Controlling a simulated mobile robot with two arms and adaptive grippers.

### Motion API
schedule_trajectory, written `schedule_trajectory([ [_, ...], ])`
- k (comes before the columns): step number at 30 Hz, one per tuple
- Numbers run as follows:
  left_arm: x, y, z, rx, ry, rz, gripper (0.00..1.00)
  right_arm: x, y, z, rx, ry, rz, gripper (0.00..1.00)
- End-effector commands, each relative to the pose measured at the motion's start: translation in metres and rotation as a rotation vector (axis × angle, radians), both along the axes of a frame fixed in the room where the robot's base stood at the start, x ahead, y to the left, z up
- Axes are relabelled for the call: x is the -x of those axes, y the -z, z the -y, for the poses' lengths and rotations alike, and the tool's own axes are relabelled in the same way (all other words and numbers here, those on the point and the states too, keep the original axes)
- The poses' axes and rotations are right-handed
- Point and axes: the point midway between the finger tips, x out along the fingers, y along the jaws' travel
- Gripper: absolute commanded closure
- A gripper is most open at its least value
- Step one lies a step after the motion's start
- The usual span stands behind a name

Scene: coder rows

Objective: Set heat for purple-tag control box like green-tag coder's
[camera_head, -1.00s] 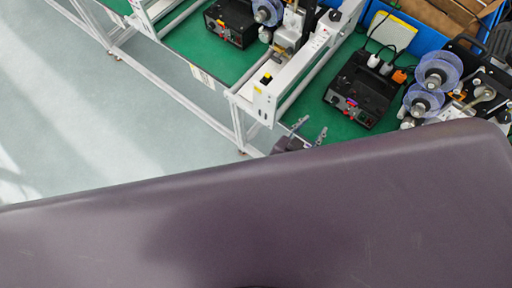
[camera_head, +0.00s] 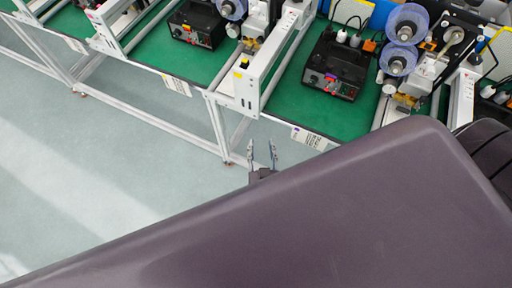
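A black control box (camera_head: 336,66) with a small purple tag on its front panel stands on the green bench top. Its knobs and red parts are too small to read. Another black control box (camera_head: 197,24) stands to its left; I cannot tell its tag colour. No green tag can be made out. My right gripper (camera_head: 262,146) shows its two fingers spread apart and empty. In the picture it is below the bench's front edge, over the floor, apart from both boxes. My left gripper is not in view.
A white-framed machine (camera_head: 262,70) stands between the two boxes. A coder with clear blue reels (camera_head: 404,40) is right of the purple-tag box. A label card (camera_head: 309,139) hangs at the bench edge. The pale floor (camera_head: 120,150) in front is clear.

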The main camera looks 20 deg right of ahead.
Motion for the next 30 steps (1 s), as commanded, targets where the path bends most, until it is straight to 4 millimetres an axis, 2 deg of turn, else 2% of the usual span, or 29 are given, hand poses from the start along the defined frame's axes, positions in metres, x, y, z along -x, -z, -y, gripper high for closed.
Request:
schedule_trajectory([
  [1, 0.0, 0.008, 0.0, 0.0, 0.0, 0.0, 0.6, 0.001, 0.014, -0.003, 0.001, -0.024, -0.009, 0.62],
  [3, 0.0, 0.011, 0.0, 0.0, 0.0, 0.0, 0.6, 0.002, 0.024, -0.007, -0.001, -0.053, -0.017, 0.62],
  [10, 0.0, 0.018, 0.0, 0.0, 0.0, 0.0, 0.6, 0.005, 0.047, -0.016, -0.007, -0.116, -0.042, 0.62],
  [22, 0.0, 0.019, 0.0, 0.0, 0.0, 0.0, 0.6, 0.006, 0.051, -0.019, -0.01, -0.131, -0.05, 0.62],
  [25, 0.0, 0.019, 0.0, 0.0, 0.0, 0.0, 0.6, 0.006, 0.051, -0.019, -0.01, -0.131, -0.05, 0.72],
  [30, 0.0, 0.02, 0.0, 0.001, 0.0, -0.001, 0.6, 0.003, 0.05, -0.02, -0.013, -0.14, -0.046, 0.72],
])
